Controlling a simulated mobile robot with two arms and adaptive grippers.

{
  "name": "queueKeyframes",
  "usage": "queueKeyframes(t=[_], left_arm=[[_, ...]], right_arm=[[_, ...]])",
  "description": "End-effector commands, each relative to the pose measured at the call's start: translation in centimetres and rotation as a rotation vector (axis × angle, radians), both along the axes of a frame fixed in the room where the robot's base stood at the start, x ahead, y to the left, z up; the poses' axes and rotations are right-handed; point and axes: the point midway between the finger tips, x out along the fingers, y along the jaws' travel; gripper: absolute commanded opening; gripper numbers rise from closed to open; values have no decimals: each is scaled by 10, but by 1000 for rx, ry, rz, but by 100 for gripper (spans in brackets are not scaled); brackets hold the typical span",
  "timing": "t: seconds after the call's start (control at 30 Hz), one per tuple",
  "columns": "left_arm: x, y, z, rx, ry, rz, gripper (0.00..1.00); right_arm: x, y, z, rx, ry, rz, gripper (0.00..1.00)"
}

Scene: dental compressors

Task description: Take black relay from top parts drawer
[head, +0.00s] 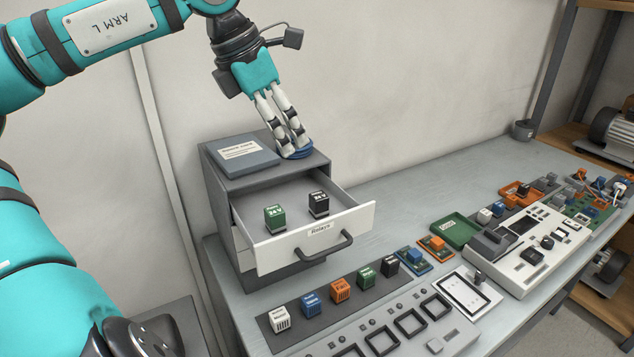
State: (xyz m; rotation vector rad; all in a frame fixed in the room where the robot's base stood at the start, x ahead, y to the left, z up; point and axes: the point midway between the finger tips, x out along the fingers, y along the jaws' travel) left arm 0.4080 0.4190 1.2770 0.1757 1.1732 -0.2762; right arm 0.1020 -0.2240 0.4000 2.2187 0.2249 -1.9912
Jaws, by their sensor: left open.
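The top parts drawer (318,240), labelled "Relays", is pulled open from the grey cabinet (222,180). The black relay (318,205) stands upright inside it on the right side, with a pale label on top. A green relay (275,218) stands to its left with a gap between them. My left gripper (295,148) points down over the back right of the cabinet top, behind and above the drawer. It is open, with its fingertips at a round blue item (297,153) that they partly hide; I cannot tell whether they touch it. My right gripper does not show.
A grey box or book (241,153) lies on the cabinet top, left of the gripper. The drawer handle (325,250) juts forward. A row of relays, including another black one (389,262), stands on a dark strip on the bench. Boards, a green tray (454,231) and a tester (528,240) fill the right.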

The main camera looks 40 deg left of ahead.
Motion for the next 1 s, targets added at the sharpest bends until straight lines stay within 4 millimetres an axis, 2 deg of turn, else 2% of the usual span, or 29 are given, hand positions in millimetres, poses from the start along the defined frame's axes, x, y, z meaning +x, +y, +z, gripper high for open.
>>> queueKeyframes(t=[0.17,0.27,0.43,0.7,1.0], left_arm=[[1,-1,-4,0,1,-1,56],[6,-3,-17,0,3,-3,56],[20,-7,-51,-3,6,-3,56],[39,-13,-100,0,5,-1,56],[47,-16,-118,0,2,0,56]], right_arm=[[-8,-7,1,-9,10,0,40],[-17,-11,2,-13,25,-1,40],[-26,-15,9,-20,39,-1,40],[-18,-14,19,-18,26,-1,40],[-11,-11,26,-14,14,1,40]])
